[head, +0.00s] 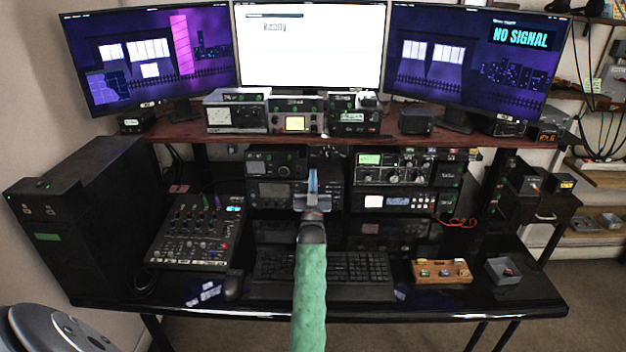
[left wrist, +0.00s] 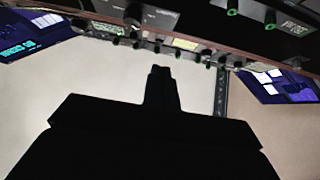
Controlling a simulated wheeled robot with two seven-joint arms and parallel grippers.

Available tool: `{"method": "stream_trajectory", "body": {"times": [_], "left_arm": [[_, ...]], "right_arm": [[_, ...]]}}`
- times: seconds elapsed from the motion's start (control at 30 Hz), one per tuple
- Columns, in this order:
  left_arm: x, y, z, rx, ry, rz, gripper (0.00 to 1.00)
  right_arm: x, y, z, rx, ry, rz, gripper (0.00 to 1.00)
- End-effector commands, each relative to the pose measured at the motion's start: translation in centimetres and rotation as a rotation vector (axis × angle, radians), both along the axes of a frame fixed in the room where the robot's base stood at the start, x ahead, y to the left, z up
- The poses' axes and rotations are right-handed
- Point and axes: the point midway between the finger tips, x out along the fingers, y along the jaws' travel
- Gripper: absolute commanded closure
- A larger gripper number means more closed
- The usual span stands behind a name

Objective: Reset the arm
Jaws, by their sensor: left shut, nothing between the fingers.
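My left gripper (head: 313,182) shows in the middle of the head view, at the end of a green-sleeved arm that rises from the bottom edge. Its bluish fingers point up and are shut with nothing between them. It stands in front of the lower stack of radio units (head: 275,190), above the keyboard (head: 345,267); I cannot tell whether it touches a unit. In the left wrist view the gripper (left wrist: 160,72) is a dark silhouette with its fingers together. My right gripper is in neither view.
Three monitors (head: 310,45) stand on the red-brown shelf (head: 385,143). A mixer (head: 197,232) and a black tower (head: 85,215) are on the left. A wooden block (head: 441,272) and a grey bin (head: 503,271) are at the desk's right. The glossy front edge is mostly clear.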

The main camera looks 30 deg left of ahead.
Motion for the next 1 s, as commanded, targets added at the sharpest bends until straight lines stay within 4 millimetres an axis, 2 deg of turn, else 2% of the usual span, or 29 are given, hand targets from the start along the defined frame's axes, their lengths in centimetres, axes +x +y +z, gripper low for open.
{"method": "stream_trajectory", "body": {"times": [0.3,0.47,0.63,0.77,1.0], "left_arm": [[0.0,0.0,0.0,-0.001,0.001,0.000,1.00],[-0.5,-0.2,-0.9,-0.014,0.056,-0.012,1.00],[-2.1,-1.3,-3.9,-0.062,0.239,-0.052,1.00],[-4.0,-3.1,-6.9,-0.110,0.415,-0.093,1.00],[-9.2,-8.0,-13.1,-0.195,0.754,-0.171,1.00]], "right_arm": [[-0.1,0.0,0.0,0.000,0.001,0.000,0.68],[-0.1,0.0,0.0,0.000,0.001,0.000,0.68],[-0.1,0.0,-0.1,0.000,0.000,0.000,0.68],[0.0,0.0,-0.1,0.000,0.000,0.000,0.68],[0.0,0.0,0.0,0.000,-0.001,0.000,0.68]]}}
